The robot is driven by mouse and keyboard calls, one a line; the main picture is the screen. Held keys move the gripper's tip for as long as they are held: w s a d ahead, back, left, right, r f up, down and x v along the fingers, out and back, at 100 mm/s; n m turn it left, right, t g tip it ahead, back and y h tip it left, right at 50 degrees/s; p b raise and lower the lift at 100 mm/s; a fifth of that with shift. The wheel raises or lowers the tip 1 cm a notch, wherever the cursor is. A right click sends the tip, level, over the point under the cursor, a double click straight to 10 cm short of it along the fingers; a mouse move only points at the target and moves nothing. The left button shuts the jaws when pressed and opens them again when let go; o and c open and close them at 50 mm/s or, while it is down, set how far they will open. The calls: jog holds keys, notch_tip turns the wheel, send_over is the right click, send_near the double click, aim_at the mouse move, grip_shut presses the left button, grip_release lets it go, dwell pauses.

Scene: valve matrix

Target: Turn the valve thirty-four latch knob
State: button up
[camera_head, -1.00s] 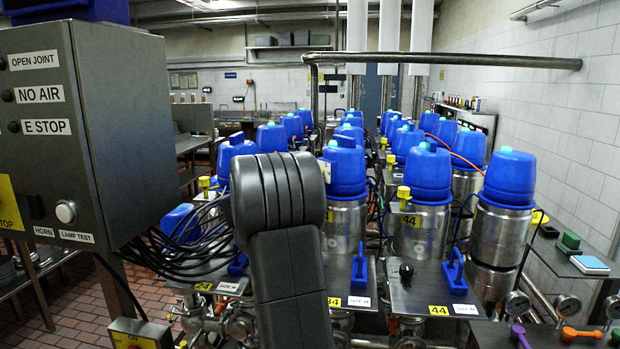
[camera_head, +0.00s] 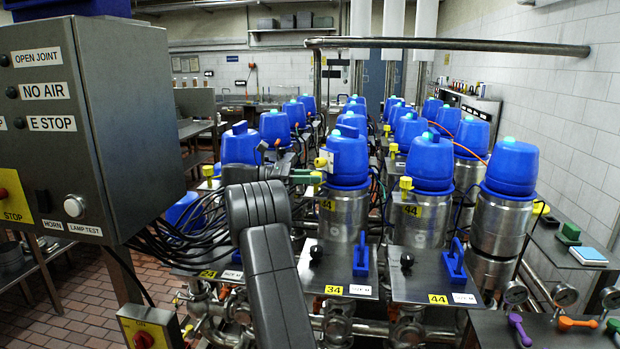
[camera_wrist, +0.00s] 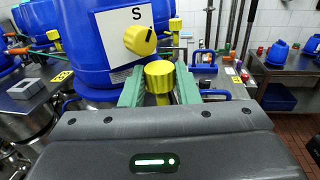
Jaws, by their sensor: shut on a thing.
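The valve 34 blue-capped actuator (camera_head: 348,165) stands on a steel body behind the plate marked 34 (camera_head: 335,270). In the wrist view, the blue actuator (camera_wrist: 100,55) fills the upper left. The yellow ribbed latch knob (camera_wrist: 158,72) sits between the green fingers of my gripper (camera_wrist: 158,92), which are shut on its sides. A second yellow knob (camera_wrist: 140,40) with a black mark is just above, on a white plate lettered S (camera_wrist: 118,30). In the head view, my gripper (camera_head: 309,177) is at the left side of valve 34; the gripped knob is mostly hidden there.
Valve 44 (camera_head: 426,165) stands close on the right, with its own yellow knob (camera_head: 405,184). A blue handle (camera_head: 361,260) and a black ball knob (camera_head: 316,254) rise from the plate marked 34. A grey control box (camera_head: 85,120) and black cables are at the left.

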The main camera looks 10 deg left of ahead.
jog(key=shift+r, duration=0.15)
dwell(0.4)
jog(key=o, duration=1)
jog(key=shift+c, duration=0.2)
